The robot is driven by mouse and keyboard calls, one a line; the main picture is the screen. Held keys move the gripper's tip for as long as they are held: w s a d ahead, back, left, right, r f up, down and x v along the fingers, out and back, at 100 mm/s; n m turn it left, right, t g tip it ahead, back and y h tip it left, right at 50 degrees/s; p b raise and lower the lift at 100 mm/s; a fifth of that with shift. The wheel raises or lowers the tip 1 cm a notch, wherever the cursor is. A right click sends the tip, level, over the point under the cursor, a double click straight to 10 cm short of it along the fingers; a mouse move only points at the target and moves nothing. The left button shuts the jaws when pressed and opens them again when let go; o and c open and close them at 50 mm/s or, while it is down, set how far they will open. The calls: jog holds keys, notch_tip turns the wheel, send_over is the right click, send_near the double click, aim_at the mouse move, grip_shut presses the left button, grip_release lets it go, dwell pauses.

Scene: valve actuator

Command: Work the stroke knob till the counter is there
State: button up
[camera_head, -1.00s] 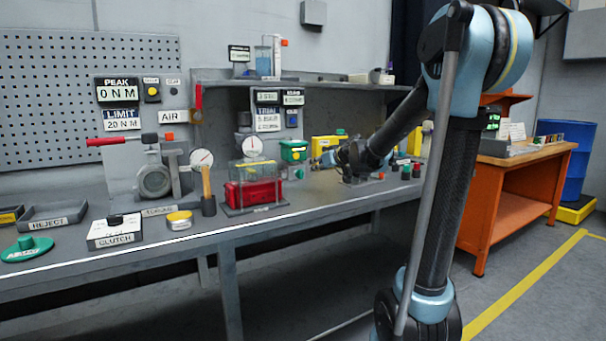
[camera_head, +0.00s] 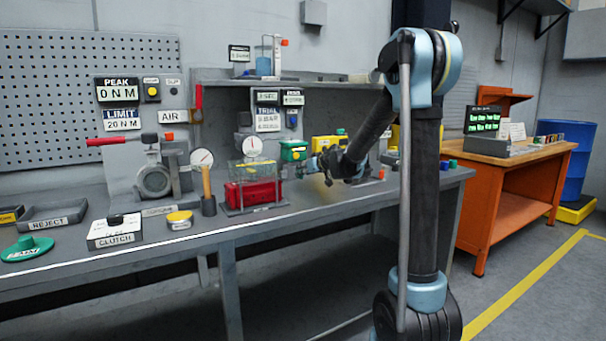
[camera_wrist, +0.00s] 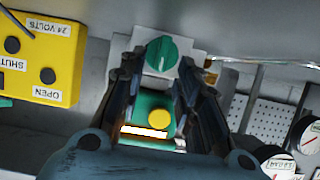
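In the wrist view, a green knob (camera_wrist: 161,54) with a raised grip sits on a pale plate. A green box (camera_wrist: 145,104) with a yellow button (camera_wrist: 158,119) and a lit strip lies nearer. My gripper (camera_wrist: 159,68) is open, its fingers apart on either side with nothing held between them; the knob shows just beyond the tips. No label naming the stroke knob is readable. In the head view, my gripper (camera_head: 314,166) is low over the bench, just right of the green box (camera_head: 293,150). Small displays (camera_head: 267,97) stand behind; their figures are too small to read.
A yellow box (camera_wrist: 40,62) marked OPEN and SHUT lies left in the wrist view, with dial gauges (camera_wrist: 305,137) at right. In the head view, a red block in a rack (camera_head: 253,192) stands left of my gripper. The bench front (camera_head: 300,212) is clear.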

jog(key=shift+w+a+f, duration=0.2)
jog(key=shift+w+a, duration=0.1)
jog(key=shift+w, duration=0.1)
grip_shut()
jog(key=shift+a, duration=0.15)
